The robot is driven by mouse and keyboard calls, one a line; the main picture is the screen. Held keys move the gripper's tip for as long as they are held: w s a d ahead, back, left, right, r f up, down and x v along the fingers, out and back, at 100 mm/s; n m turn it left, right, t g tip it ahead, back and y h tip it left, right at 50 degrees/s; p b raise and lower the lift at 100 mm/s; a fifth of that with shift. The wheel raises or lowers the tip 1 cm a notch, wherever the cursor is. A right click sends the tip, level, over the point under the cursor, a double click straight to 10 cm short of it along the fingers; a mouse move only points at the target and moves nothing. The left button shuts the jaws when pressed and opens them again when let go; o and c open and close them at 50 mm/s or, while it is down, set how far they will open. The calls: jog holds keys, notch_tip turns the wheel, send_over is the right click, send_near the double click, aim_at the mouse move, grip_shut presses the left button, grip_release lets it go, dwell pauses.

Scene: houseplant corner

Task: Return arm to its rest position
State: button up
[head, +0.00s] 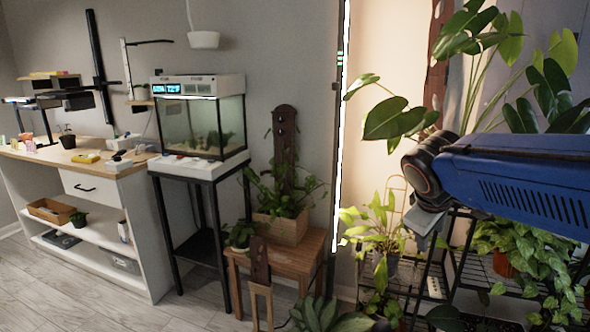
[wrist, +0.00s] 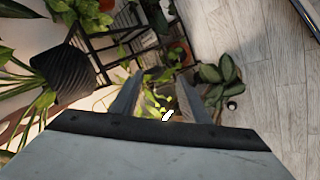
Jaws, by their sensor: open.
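My blue arm (head: 520,180) reaches in from the right edge of the head view. My gripper (head: 420,222) is at its end, pointing down in front of the plant shelf. In the wrist view, my gripper (wrist: 160,95) shows two grey fingers spread apart with nothing held between them. Leaves and a brownish surface show beyond the gap. I cannot tell how far the fingertips are from the leaves.
Potted plants crowd the black wire shelf (head: 475,272) below and behind my gripper. A wooden stool (head: 300,262) with plants stands left of it, then an aquarium (head: 205,125) on a black stand and a white workbench (head: 75,175). The wrist view shows bare floor (wrist: 265,75).

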jog(key=s+a+f+m+y, duration=0.1)
jog(key=s+f+m+y, duration=0.1)
jog(key=s+f, duration=0.3)
jog(key=s+a+f+m+y, duration=0.1)
jog(key=s+f+m, duration=0.4)
jog(key=s, duration=0.9)
jog(key=shift+s+f+g+y, duration=0.3)
jog(key=shift+f+y, duration=0.2)
